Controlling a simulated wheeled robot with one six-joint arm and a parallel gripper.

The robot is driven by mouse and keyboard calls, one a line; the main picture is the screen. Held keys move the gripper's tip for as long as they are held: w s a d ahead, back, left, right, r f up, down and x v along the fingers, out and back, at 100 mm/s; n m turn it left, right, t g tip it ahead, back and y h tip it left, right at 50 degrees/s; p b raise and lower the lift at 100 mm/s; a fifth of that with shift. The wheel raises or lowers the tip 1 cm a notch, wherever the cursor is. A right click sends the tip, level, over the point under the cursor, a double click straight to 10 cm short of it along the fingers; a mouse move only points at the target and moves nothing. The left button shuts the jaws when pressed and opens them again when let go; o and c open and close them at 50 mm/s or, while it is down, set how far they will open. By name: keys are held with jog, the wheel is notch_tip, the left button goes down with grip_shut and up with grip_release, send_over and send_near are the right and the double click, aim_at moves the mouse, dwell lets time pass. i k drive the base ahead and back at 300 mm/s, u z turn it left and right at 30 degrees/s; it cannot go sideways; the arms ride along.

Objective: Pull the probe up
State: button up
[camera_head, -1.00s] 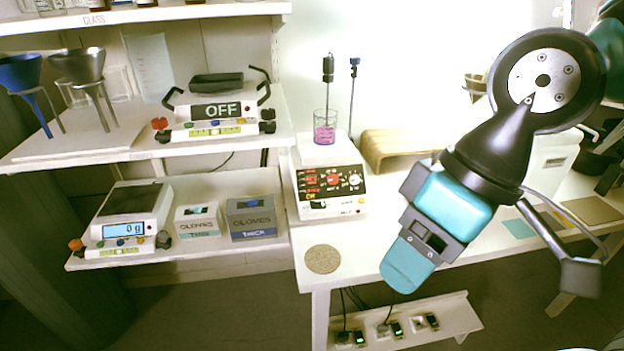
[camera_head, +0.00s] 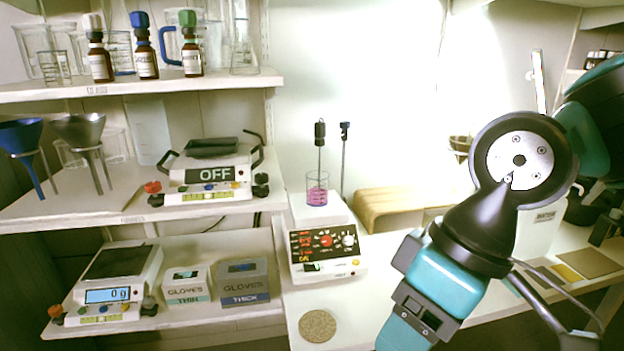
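The probe (camera_head: 320,131) has a black handle and a thin rod that runs down into a small glass beaker (camera_head: 317,188) with pink liquid. The beaker stands on the white top of a hotplate stirrer (camera_head: 327,253) with red displays and knobs. A thin upright stand rod (camera_head: 344,160) with a dark clamp is just right of the probe. My gripper (camera_head: 400,333) is teal and black, well below and right of the probe, apart from it. Its tip is cut by the bottom edge, so its opening is hidden.
A round cork mat (camera_head: 317,326) lies in front of the stirrer. A wooden stand (camera_head: 385,208) is behind on the right. Shelves at left hold bottles, funnels, a balance (camera_head: 113,285) and glove boxes (camera_head: 243,281). The space above the probe is clear.

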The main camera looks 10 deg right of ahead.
aim_at(320, 127)
jog(key=k, duration=0.35)
jog(key=z, duration=0.95)
jog(key=i, duration=0.8)
jog(key=u, duration=0.45)
jog(key=i, duration=0.55)
jog(key=u, duration=0.5)
